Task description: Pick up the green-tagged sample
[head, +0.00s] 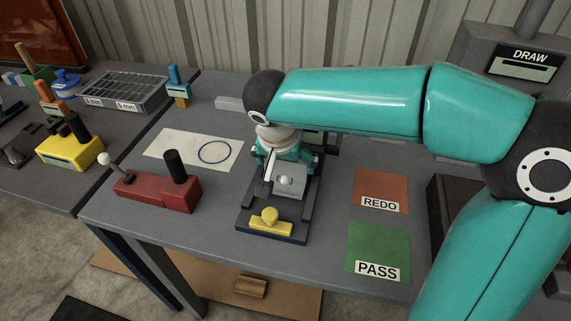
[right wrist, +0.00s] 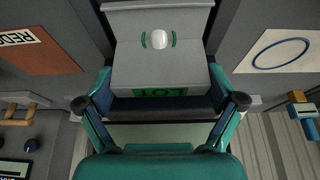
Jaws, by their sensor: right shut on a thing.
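The green-tagged sample is a grey stepped block (right wrist: 160,68) with a white round knob and a green label on its near edge in the right wrist view. In the head view the grey block (head: 290,184) sits in a dark fixture (head: 244,222) at the middle of the table. My right gripper (head: 284,158) reaches down over it from behind. In the right wrist view the gripper (right wrist: 160,103) has one finger at each side of the block and is shut on it. In the head view the gripper partly hides the block's far side. My left gripper is not in view.
A yellow clamp piece (head: 270,226) is at the fixture's front. A red box with a lever (head: 155,194) and a white sheet with a blue ring (head: 180,145) lie left. REDO (head: 381,186) and PASS (head: 378,245) mats lie right. My right arm spans the table's back right.

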